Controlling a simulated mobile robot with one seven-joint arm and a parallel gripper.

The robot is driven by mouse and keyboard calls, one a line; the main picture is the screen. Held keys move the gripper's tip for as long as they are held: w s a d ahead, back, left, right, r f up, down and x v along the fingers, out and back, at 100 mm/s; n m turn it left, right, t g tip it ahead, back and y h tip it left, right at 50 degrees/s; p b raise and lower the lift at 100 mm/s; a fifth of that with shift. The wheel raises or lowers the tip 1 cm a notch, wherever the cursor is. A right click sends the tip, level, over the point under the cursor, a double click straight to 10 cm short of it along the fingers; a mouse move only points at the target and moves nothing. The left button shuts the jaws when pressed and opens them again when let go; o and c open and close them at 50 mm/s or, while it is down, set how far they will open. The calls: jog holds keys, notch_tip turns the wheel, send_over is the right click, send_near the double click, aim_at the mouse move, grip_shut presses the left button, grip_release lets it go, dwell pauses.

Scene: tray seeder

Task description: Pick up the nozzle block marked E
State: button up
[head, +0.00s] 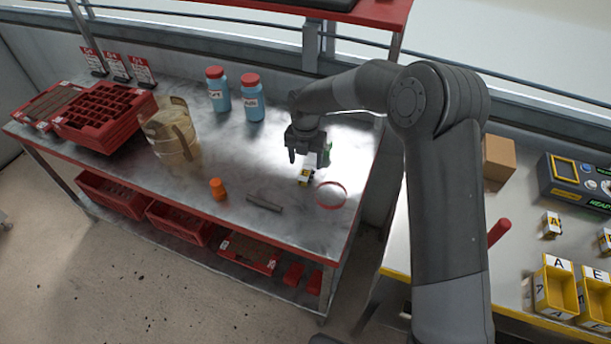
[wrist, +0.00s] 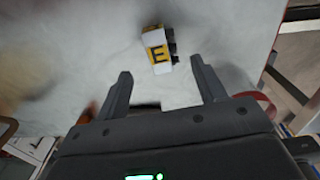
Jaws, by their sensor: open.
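The nozzle block marked E (wrist: 157,50) is a small white block with a yellow band and a black letter E. It lies on the metal bench top (head: 232,180). In the wrist view it sits ahead of the gap between my fingertips, slightly left of the middle. In the head view the block (head: 306,176) shows just below my gripper (head: 307,160). My gripper (wrist: 160,82) is open and empty, with one finger on each side of the gap. The fingers do not touch the block.
A red ring (head: 331,195), a grey bar (head: 264,202) and an orange cone-like piece (head: 217,188) lie near the block. Two blue bottles (head: 251,98) with red caps and a clear jug (head: 172,130) stand further left. Yellow bins (head: 555,291) are on the right-hand table.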

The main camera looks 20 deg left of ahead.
aim_at(307, 173)
notch_tip(307, 173, down, 5)
jog(key=shift+d, duration=0.15)
jog(key=c, duration=1.1)
jog(key=shift+c, duration=0.2)
jog(key=shift+r, duration=0.15)
